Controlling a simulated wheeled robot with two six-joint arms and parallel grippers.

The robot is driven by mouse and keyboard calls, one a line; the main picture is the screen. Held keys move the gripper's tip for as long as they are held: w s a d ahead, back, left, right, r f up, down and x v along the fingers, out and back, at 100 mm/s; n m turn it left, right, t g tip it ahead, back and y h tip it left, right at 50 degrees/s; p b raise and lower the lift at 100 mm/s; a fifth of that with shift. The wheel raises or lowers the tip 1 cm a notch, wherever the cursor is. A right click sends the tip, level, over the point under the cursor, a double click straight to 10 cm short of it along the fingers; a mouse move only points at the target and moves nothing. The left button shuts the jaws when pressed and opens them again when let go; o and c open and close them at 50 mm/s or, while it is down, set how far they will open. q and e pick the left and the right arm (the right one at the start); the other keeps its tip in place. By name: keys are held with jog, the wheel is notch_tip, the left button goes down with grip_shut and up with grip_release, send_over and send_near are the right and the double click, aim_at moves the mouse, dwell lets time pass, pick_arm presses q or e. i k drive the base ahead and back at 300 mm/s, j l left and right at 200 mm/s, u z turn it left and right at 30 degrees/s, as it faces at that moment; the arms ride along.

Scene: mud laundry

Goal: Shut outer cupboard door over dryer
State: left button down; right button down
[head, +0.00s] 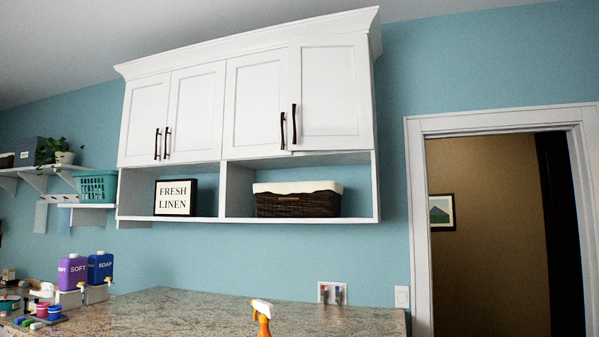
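A white wall cupboard with a row of door panels hangs on the blue wall. Its far right door (335,92) stands slightly ajar, its left edge out in front of the neighbouring door (252,100). The ajar door has a dark vertical handle (294,124) near its lower left edge. The neighbouring door and the left pair of doors (170,112) look shut. The dryer cannot be made out in this view. Neither of my grippers is in view.
Open cubbies below hold a "FRESH LINEN" sign (176,197) and a dark wicker basket (297,204). An orange spray bottle (263,325) stands at the granite counter's (190,310) front. A doorway (490,230) opens at right. Soap jugs (100,267) stand at left.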

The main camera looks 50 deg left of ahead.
aim_at(329, 100)
jog(key=k+j+u, duration=0.15)
jog(key=u, duration=0.2)
jog(key=k+j+u, duration=0.15)
jog(key=u, duration=0.2)
jog(key=k+j+u, duration=0.1)
jog(key=u, duration=0.25)
jog(key=j, duration=0.1)
